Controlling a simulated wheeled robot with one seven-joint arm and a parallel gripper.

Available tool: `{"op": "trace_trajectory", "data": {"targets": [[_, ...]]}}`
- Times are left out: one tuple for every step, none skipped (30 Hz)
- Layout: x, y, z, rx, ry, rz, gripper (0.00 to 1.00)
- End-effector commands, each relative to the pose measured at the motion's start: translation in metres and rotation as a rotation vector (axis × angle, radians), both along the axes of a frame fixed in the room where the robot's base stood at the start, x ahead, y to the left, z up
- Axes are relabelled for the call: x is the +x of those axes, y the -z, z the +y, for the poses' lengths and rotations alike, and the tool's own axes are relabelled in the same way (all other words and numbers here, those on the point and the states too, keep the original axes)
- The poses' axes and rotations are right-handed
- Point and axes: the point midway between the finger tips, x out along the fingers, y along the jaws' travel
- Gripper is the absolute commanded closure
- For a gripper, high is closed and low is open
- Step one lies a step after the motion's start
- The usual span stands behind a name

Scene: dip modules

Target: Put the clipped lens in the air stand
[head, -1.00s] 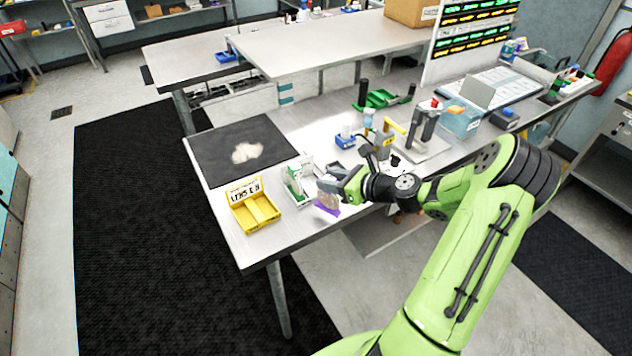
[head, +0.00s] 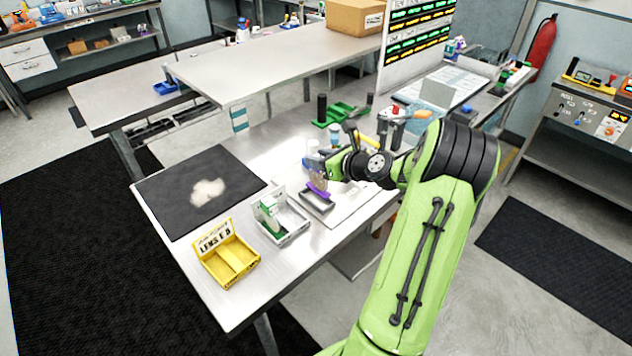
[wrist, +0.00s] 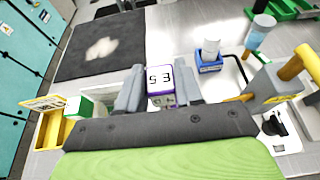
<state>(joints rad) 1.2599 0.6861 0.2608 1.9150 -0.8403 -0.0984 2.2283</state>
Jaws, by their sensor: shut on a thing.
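My gripper (head: 325,177) is shut on the clipped lens, a pale brownish piece (head: 318,180) with a purple clip at its lower edge. It holds the lens above a grey open-topped holder (head: 317,205); I cannot tell whether they touch. In the wrist view, my gripper (wrist: 160,88) has the purple-edged, white-faced piece (wrist: 160,78) with dark characters between its fingers. I cannot tell for sure which fixture is the air stand; a grey post with a yellow handle (wrist: 285,75) stands at the right there, partly hidden by my arm in the head view.
A yellow bin (head: 213,262) labelled as lens and a grey bin (head: 290,235) with a green-and-white box stand left of my gripper. A dark mat (head: 170,195) bears a pale cloth. A small blue-based holder (wrist: 210,66) and green trays (head: 340,112) stand behind.

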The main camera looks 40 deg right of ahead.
Motion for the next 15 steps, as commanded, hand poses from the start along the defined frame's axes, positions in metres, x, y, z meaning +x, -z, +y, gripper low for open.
{"op": "trace_trajectory", "data": {"targets": [[0.001,0.008,0.001,0.001,-0.003,-0.001,1.00],[0.001,0.011,0.001,0.001,-0.003,-0.001,1.00],[0.001,0.016,0.001,0.002,-0.004,-0.001,1.00],[0.001,0.021,0.001,0.002,-0.004,-0.001,1.00],[0.001,0.027,0.002,0.002,-0.003,-0.001,1.00],[0.001,0.035,0.002,0.003,-0.003,-0.001,1.00],[0.001,0.041,0.002,0.003,-0.004,0.000,1.00],[0.001,0.044,0.002,0.003,-0.004,-0.001,1.00],[0.001,0.046,0.002,0.001,-0.004,-0.001,1.00],[0.001,0.046,0.002,-0.001,-0.004,-0.002,1.00],[0.001,0.045,0.001,-0.002,-0.004,-0.002,1.00],[0.001,0.044,0.001,-0.003,-0.004,-0.002,1.00],[0.001,0.044,0.001,-0.003,-0.004,-0.002,1.00],[0.001,0.044,0.001,-0.003,-0.004,-0.002,1.00],[0.001,0.044,0.001,-0.002,-0.004,-0.002,1.00]]}}
